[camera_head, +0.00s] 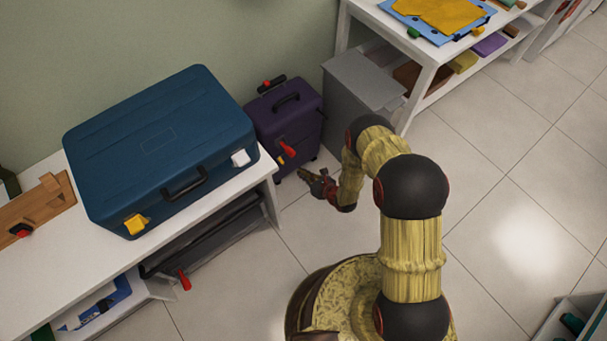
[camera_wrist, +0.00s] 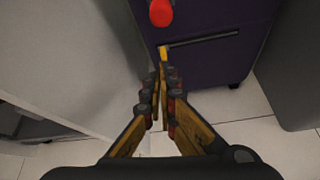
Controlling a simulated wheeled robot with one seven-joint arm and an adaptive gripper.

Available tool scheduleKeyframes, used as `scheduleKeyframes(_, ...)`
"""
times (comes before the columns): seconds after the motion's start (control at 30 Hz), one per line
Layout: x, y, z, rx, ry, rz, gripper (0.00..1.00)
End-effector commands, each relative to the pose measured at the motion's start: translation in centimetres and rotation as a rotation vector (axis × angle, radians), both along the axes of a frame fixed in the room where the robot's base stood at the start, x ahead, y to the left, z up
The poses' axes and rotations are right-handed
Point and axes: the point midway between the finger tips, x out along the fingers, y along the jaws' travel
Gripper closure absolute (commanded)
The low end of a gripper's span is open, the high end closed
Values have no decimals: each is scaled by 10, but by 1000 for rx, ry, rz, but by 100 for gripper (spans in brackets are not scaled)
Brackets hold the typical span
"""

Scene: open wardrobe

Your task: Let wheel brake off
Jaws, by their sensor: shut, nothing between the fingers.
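A dark purple wheeled suitcase (camera_head: 290,112) stands on the floor between the white bench and a grey cabinet. A red lever (camera_head: 288,150) sticks out from its front; its red end (camera_wrist: 160,12) shows at the top of the wrist view. A small yellow tab (camera_wrist: 163,53) sits low on the suitcase front, just beyond my fingertips. I cannot tell whether they touch it. One dark wheel (camera_wrist: 236,83) shows under the suitcase's lower corner. My gripper (camera_head: 305,175) is shut and empty, low in front of the suitcase; its fingertips (camera_wrist: 160,75) point at the tab.
A white bench (camera_head: 262,173) with a blue case (camera_head: 160,140) on top stands left of the suitcase. A grey cabinet (camera_head: 360,85) and a white shelf (camera_head: 425,72) stand to the right.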

Motion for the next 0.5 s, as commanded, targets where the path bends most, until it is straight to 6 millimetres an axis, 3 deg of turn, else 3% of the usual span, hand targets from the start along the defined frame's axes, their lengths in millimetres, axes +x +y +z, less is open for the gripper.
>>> scheduleKeyframes(0.33,48,39,-38,0,-3,4,100)
scheduleKeyframes(0.5,55,37,-14,0,-3,1,100)
